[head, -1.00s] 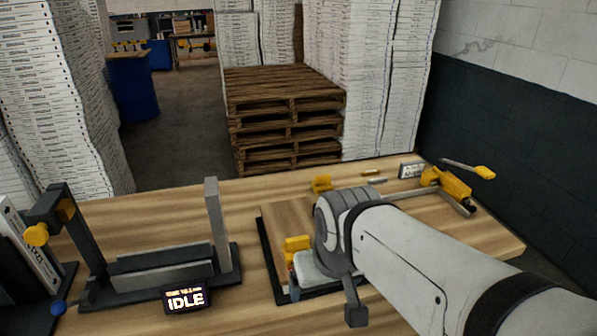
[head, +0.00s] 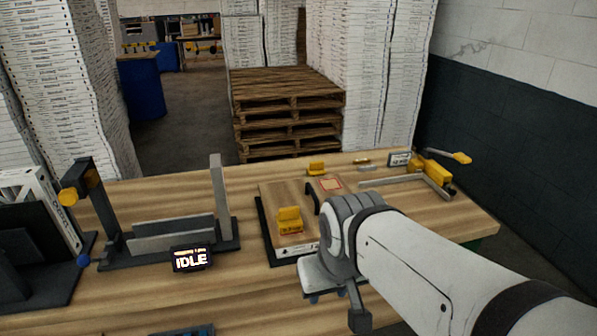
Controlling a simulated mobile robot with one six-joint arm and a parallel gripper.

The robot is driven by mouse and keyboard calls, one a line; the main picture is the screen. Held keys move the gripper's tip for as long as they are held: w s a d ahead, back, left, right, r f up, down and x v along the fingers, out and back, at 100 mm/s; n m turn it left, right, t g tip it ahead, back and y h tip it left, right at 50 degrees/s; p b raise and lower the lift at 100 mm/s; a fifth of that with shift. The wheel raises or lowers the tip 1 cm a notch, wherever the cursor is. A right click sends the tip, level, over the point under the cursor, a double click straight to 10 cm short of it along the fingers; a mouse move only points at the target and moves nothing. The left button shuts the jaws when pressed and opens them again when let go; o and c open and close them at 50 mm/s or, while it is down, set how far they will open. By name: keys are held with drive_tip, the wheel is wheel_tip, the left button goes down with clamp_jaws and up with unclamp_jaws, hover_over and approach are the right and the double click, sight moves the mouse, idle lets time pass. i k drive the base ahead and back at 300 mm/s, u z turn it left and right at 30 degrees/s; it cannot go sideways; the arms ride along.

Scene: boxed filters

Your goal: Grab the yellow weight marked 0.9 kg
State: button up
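A yellow weight (head: 290,220) sits on the near part of a wood-topped board or box on the bench; its marking is too small to read. A second, smaller-looking yellow piece (head: 316,168) stands farther back, near the board's far edge. I cannot tell which one is marked 0.9 kg. My gripper (head: 318,295) hangs at the end of my white arm, in front of the board's near edge and to the right of the nearer weight, apart from it in the picture. My wrist hides most of its fingers, so their opening does not show.
The wood-topped board (head: 275,195) carries a dark handle and a red-outlined label. A dark fixture (head: 222,195) with an IDLE display (head: 192,260) stands left. A yellow clamp (head: 435,172) is at the back right. Bare bench (head: 430,225) lies to the right.

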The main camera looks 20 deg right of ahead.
sight(316, 169)
drive_tip(key=u, duration=0.05)
drive_tip(key=k, duration=0.8)
drive_tip(key=z, duration=0.75)
drive_tip(key=i, duration=2)
drive_tip(key=u, duration=0.7)
